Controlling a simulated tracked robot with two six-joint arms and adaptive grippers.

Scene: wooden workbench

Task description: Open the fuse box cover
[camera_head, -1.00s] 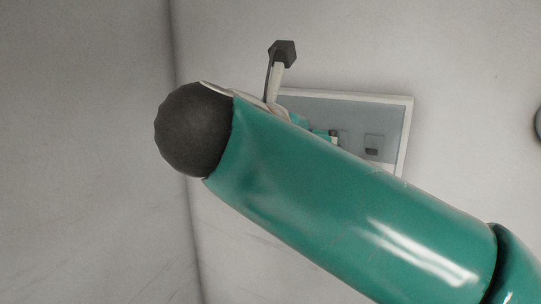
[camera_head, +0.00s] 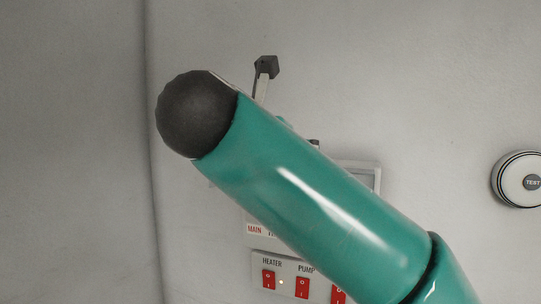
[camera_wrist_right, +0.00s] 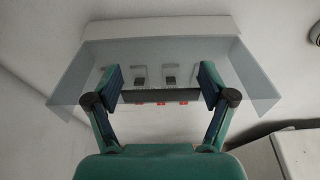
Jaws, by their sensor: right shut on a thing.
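The fuse box cover (camera_wrist_right: 160,53) is a translucent grey panel that fills the upper middle of the right wrist view. It widens toward the camera below a pale strip along its top; how far it stands out I cannot tell. My right gripper (camera_wrist_right: 160,84) has its two fingers set wide apart against the cover, shut on it. Dark fuses show between the fingers. In the head view, my green right arm hides most of the fuse box (camera_head: 377,181), of which a pale right rim shows. The right fingers are hidden there. My left gripper is not in view.
In the head view, a switch panel (camera_head: 256,262) with red rocker switches labelled HEATER and PUMP lies below, beside a MAIN label (camera_head: 254,230). A round TEST button (camera_head: 531,182) is on the wall at the right. A pale box (camera_wrist_right: 299,152) shows lower right in the wrist view.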

